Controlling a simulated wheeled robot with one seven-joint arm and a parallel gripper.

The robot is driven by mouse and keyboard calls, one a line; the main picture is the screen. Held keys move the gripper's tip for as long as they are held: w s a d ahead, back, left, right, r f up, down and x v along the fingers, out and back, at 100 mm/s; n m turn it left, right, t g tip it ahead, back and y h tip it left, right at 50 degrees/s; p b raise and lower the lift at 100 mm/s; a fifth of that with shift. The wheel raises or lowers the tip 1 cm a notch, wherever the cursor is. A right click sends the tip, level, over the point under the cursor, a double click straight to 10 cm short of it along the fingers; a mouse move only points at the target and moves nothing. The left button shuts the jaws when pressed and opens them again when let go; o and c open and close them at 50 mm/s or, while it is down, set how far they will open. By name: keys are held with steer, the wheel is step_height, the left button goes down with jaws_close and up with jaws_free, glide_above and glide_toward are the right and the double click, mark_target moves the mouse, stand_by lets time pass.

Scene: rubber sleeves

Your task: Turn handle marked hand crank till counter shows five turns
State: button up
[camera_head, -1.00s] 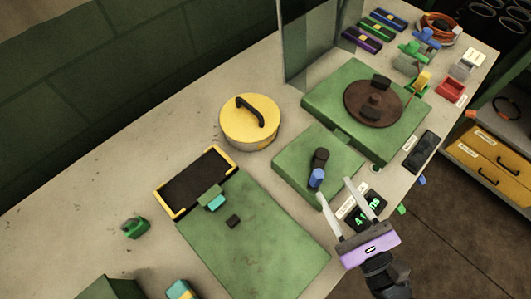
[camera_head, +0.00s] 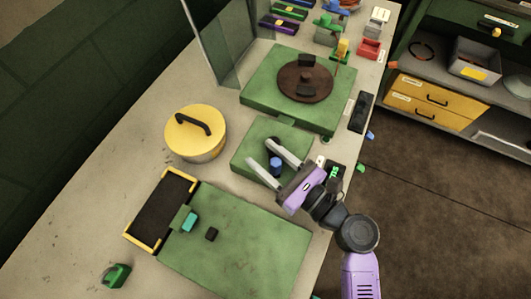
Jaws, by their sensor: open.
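The crank's blue handle (camera_head: 275,167) stands on a green base plate (camera_head: 245,152) at mid-table. My purple gripper (camera_head: 258,150) is open, and its two pale fingers lie on either side of the blue handle in this view. I cannot tell whether either finger touches it. The fingers hide most of the crank's dark arm. A small dark counter (camera_head: 335,171) with green lit digits sits just right of the gripper. The gripper partly covers it, and I cannot read its number. A small white label by the counter is too small to read.
A green block with a brown turntable (camera_head: 318,86) stands behind the crank. A yellow lidded pot (camera_head: 197,137) is to the left, and a large green board (camera_head: 255,245) is in front. A clear upright panel (camera_head: 208,45) stands at the back. Drawers (camera_head: 432,104) are across the floor.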

jaws_close()
stand_by(1.5)
